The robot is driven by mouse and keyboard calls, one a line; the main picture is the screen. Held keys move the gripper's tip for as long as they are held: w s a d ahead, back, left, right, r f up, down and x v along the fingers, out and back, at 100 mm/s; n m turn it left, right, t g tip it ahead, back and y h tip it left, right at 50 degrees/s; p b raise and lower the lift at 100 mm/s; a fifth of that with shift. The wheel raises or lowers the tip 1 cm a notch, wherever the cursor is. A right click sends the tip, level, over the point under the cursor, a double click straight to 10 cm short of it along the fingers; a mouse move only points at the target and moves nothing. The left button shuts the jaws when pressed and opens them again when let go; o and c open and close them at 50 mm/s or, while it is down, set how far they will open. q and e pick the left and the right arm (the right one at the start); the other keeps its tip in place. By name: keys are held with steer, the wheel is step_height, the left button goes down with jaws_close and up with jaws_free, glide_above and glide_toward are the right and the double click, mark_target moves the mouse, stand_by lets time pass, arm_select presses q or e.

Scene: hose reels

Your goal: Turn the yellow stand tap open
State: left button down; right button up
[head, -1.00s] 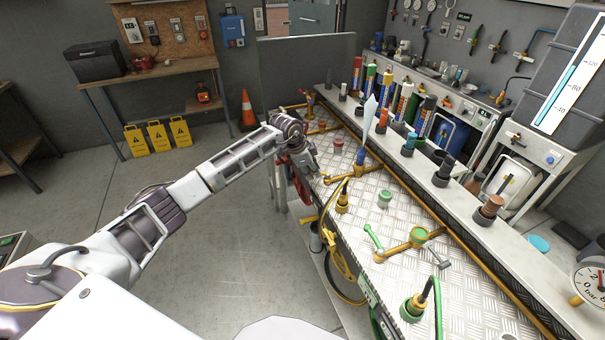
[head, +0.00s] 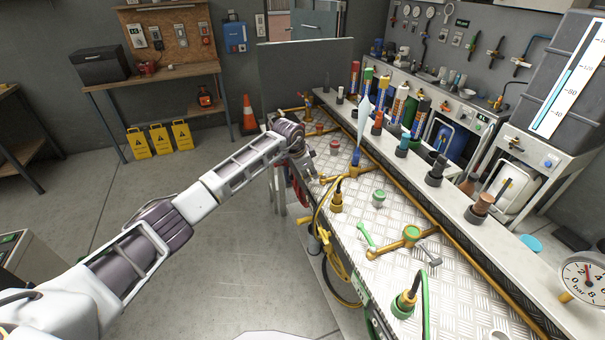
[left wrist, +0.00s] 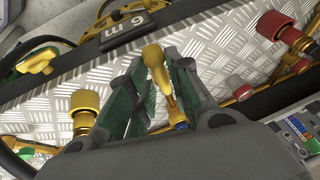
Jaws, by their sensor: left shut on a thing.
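The yellow stand tap's handle (left wrist: 155,62) shows in the left wrist view between the two green-padded fingers of my left gripper (left wrist: 160,75). The gripper is shut on it. A blue collar (left wrist: 180,126) shows below the handle, near the palm. In the head view my left gripper (head: 307,170) is at the bench's left edge, at the end of the yellow pipe (head: 335,178) that runs from the blue-topped post (head: 356,157). There the handle is mostly hidden by the gripper. My right gripper is out of view.
On the tread-plate bench (head: 455,290), a green-topped tap (head: 411,234) with a green lever stands nearer me. A yellow hose fitting (head: 337,200) and a green knob (head: 378,197) stand close by. Floor (head: 230,250) left of the bench is clear.

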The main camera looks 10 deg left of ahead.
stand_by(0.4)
arm_select(q)
steer(key=c, duration=1.5)
jaws_free()
steer(key=shift+d, duration=0.1)
steer(key=shift+o, duration=0.2)
steer(key=v, duration=1.2)
